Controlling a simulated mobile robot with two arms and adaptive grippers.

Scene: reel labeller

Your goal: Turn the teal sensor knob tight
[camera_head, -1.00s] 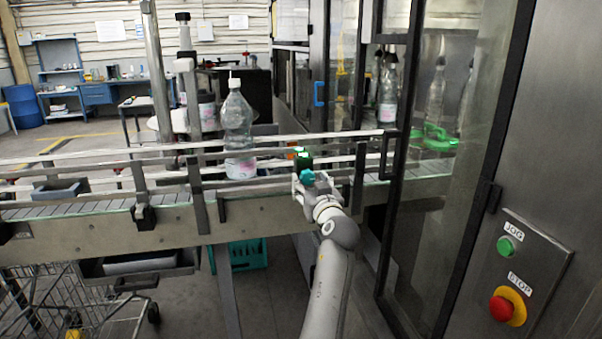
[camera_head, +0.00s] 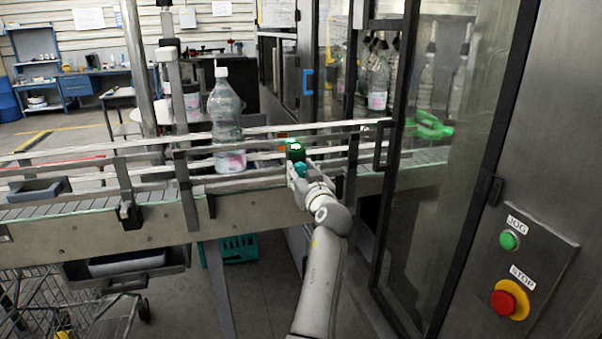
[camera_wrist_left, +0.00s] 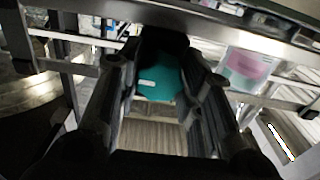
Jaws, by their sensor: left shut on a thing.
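The teal sensor knob (camera_head: 301,169) sits at the conveyor's guide rail, just below a dark green sensor body (camera_head: 295,151) with a lit green top. My left gripper (camera_head: 300,176) reaches up to it from the front and is shut on the knob. In the left wrist view the teal knob (camera_wrist_left: 160,78) lies between the two dark fingers, with a small white mark on its face. The fingers hide its sides. My right gripper is in neither view.
A clear bottle (camera_head: 225,120) with a pink label stands on the conveyor left of the sensor. The guide rails (camera_head: 90,160) run along the belt. A glass machine door (camera_head: 440,150) and a panel with green JOG (camera_head: 508,240) and red STOP (camera_head: 504,302) buttons stand at right.

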